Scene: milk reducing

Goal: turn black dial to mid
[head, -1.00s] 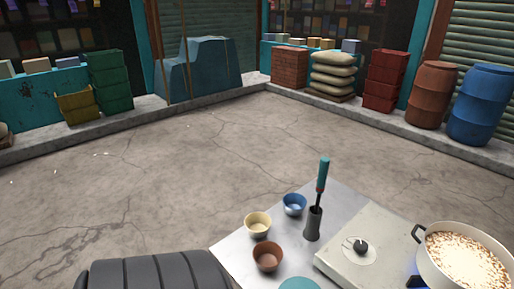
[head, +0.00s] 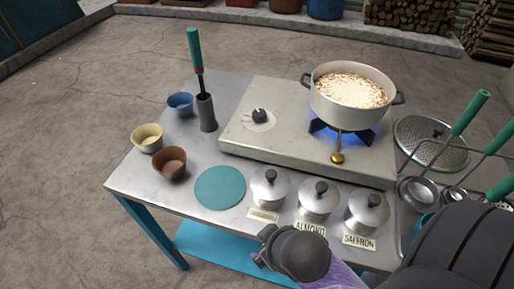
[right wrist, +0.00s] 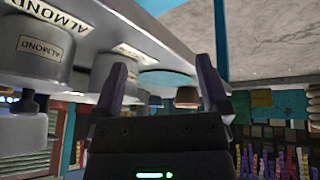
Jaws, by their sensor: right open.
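The black dial (head: 259,116) sits on a pale round plate at the left of the stove top (head: 240,140). Its exact setting is too small to read. A blue flame (head: 362,134) burns under the white pot (head: 318,108), which holds a pale, brown-flecked liquid. My right arm's dark end shows low in the head view, in front of the lidded pots and well apart from the dial. In the right wrist view my right gripper (right wrist: 163,85) is open, with nothing between its fingers. My left gripper is out of view.
Lidded pots (head: 319,200) with name labels stand along the table's front edge. A teal disc (head: 220,187), a brown bowl (head: 169,163), a cream bowl (head: 146,138) and a blue bowl (head: 180,104) lie left. A teal-handled tool (head: 194,48) stands in a grey holder near the dial. Ladles (head: 470,112) are right.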

